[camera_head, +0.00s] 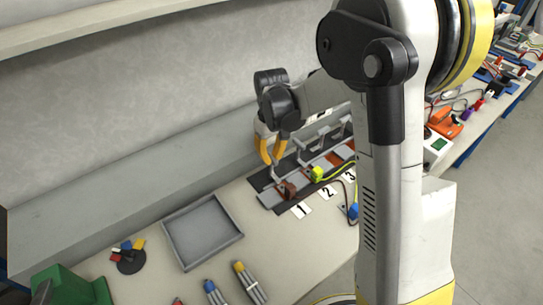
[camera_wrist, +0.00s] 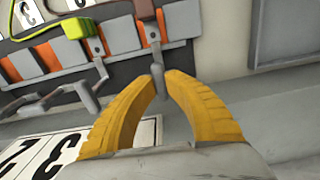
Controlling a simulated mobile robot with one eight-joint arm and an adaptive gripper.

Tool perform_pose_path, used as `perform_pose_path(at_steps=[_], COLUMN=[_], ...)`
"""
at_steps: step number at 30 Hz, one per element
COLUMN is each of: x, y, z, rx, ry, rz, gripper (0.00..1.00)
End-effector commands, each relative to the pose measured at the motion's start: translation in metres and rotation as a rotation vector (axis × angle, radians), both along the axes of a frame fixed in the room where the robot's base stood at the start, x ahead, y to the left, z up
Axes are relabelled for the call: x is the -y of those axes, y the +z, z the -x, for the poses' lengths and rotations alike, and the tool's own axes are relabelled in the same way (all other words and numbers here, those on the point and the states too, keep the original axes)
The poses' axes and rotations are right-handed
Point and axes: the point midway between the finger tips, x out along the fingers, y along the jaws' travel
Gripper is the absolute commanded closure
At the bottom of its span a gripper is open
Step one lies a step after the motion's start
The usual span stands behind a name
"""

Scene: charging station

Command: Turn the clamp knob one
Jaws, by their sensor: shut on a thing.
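The clamp row (camera_head: 268,199) lies along the back of the bench, with grey and orange blocks and number cards in front. The end clamp, nearest card 1 (camera_head: 301,210), has a brown clip (camera_wrist: 145,8). Its upright grey knob (camera_wrist: 157,70) shows in the wrist view. My gripper (camera_wrist: 163,78) has its yellow fingers closed around this knob, tips on either side of it. In the head view my gripper (camera_head: 270,161) points down over the row's near left end; the knob is hard to make out there.
A yellow-green clip (camera_head: 317,174) sits at the neighbouring clamp, whose grey lever (camera_wrist: 85,97) stands close to my left finger. A grey tray (camera_head: 236,238) lies to the left. Marker-like cylinders (camera_head: 250,282) lie in front. The wall is close behind the row.

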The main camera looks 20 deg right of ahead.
Motion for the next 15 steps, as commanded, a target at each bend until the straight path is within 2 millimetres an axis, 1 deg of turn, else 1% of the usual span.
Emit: perform_pose_path(at_steps=[6, 15], x=[0.0, 0.0], y=[-0.0004, -0.0004], z=[0.0003, 0.0003], rx=[-0.001, -0.001], ry=[0.04, 0.047], rz=[0.0, 0.0], gripper=[1.0, 1.0])
